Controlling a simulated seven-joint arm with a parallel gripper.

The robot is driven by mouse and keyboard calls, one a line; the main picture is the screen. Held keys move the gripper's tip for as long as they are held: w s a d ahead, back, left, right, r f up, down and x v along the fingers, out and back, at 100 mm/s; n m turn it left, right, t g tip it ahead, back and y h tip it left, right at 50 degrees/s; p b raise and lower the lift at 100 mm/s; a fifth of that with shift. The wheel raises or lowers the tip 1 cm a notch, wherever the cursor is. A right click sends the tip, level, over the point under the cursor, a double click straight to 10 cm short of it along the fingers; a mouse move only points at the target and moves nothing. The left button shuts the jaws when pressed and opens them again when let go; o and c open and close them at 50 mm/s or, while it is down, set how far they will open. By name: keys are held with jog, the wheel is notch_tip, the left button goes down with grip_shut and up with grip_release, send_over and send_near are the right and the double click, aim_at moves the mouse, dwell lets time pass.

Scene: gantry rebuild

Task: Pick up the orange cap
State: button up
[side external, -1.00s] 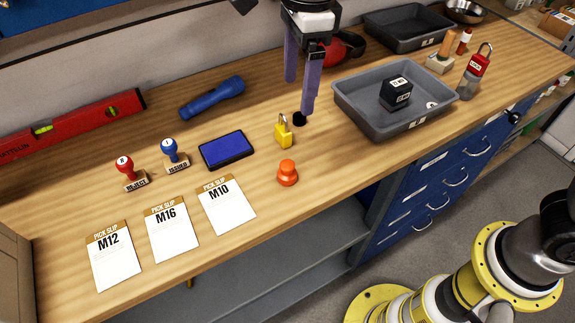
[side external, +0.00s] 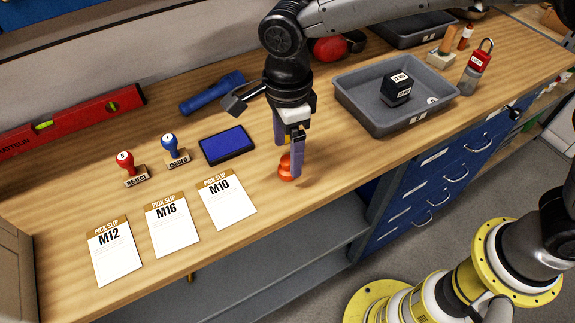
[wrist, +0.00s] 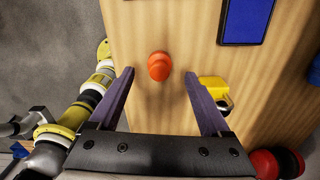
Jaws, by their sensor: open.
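The orange cap (side external: 286,168) stands on the wooden bench near its front edge. In the side view my gripper (side external: 288,160) is low over the bench at the cap, and one finger partly hides it. In the wrist view the orange cap (wrist: 159,66) lies ahead of the fingertips, between their lines and slightly left of centre. My gripper (wrist: 160,78) is open and empty, with its two purple fingers apart. I cannot tell exactly how high the fingertips are above the bench.
The yellow padlock (wrist: 214,92) lies close beside the right finger. A blue ink pad (side external: 227,145), pick slips (side external: 228,203) and stamps (side external: 174,150) are to the left. A grey tray (side external: 362,118) stands to the right. The bench's front edge is near the cap.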

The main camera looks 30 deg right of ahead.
aim_at(288, 159)
jog(key=shift+f, duration=1.75)
grip_shut()
